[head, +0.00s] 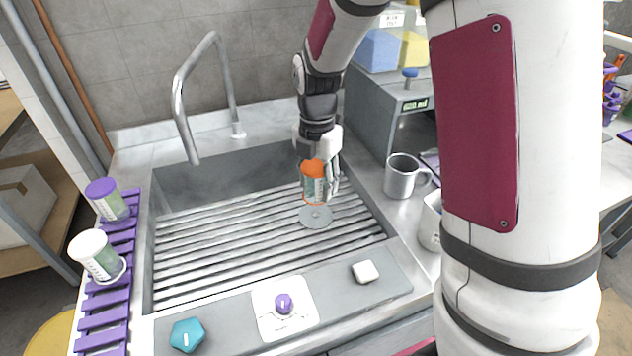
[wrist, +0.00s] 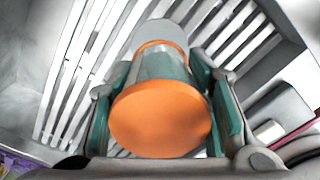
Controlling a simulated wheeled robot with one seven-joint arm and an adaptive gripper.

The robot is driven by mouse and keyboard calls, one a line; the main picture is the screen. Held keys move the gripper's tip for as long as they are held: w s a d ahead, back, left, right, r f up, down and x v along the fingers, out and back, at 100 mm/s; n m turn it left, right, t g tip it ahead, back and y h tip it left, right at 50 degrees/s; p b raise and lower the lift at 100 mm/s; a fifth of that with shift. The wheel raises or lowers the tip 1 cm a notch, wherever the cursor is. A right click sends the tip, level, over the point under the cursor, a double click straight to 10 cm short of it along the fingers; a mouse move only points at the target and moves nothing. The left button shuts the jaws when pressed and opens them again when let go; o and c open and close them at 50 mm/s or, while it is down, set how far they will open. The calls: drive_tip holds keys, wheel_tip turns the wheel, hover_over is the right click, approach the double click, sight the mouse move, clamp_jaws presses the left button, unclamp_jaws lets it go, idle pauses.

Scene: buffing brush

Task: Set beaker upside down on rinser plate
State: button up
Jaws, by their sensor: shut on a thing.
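My gripper (head: 318,172) is shut on a clear beaker with an orange base and orange rim (head: 314,186). The beaker is upside down, with its orange base up, just above the round grey rinser plate (head: 316,217) in the slatted sink. I cannot tell whether its rim touches the plate. In the wrist view the orange base (wrist: 160,120) faces the camera between the green finger pads, and part of the round plate (wrist: 162,34) shows beyond the beaker.
A faucet (head: 178,95) arches over the sink (head: 200,250). A metal mug (head: 402,177) stands at right. The front ledge holds a purple knob (head: 284,303), a teal knob (head: 187,335) and a white block (head: 365,272).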

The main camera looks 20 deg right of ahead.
sight(317, 164)
drive_tip(key=shift+f+b, duration=1.55)
drive_tip(key=shift+f, duration=1.15)
drive_tip(key=shift+f+b, duration=0.3)
drive_tip(key=shift+f, duration=0.2)
drive_tip(key=o, duration=1.3)
wheel_tip(317, 164, up, 12)
drive_tip(key=shift+r, duration=0.1)
drive_tip(key=s+r+m+t+p, duration=0.1)
drive_tip(key=s+r+m, duration=0.3)
drive_tip(key=s+m, duration=0.4)
drive_tip(key=s+r+m+t+p, duration=0.1)
drive_tip(key=s+r+m, duration=0.3)
drive_tip(key=s+m, duration=0.4)
drive_tip(key=s+r+m+t+p, duration=0.2)
drive_tip(key=s+r+m+p, duration=0.1)
drive_tip(key=s+m, duration=0.6)
drive_tip(key=shift+v, duration=0.8)
